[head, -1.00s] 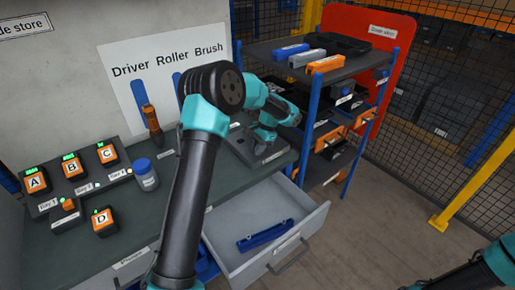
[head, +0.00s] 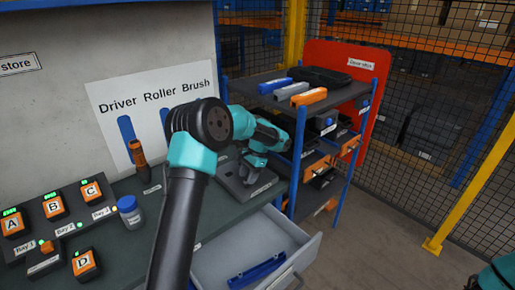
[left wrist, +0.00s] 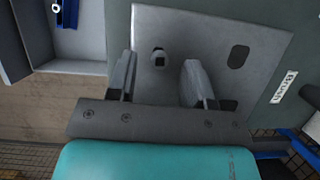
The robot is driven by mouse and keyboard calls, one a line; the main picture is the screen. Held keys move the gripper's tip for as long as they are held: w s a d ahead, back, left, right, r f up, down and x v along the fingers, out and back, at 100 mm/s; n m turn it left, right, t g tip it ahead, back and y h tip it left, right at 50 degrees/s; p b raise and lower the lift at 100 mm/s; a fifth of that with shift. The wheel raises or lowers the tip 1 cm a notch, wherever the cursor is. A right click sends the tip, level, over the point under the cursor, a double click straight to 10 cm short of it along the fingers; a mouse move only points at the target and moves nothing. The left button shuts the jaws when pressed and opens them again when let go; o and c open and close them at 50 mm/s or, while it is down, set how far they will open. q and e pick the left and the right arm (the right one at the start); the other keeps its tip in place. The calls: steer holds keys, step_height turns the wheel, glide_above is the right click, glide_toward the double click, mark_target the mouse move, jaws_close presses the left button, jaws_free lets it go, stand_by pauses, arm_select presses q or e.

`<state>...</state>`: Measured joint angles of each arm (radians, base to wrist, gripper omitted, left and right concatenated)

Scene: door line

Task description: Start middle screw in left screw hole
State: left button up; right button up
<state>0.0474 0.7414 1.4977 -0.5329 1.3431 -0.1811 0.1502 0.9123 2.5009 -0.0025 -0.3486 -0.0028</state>
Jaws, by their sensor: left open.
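My left gripper (left wrist: 158,82) is open, its two grey fingers apart above a grey plate (left wrist: 200,25). No screw can be clearly made out. My right gripper is out of view.
An open drawer (head: 312,246) with a blue part (head: 257,270) juts out below the bench. A blue-lidded bottle (head: 129,212) and orange lettered boxes (head: 54,207) stand to the left. A shelf rack (head: 265,96) is right behind the plate.

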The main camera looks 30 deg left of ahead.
arm_select(q)
steer(key=v, duration=1.5)
steer(key=shift+s+a, duration=0.1)
steer(key=shift+c, duration=0.4)
stand_by(0.9)
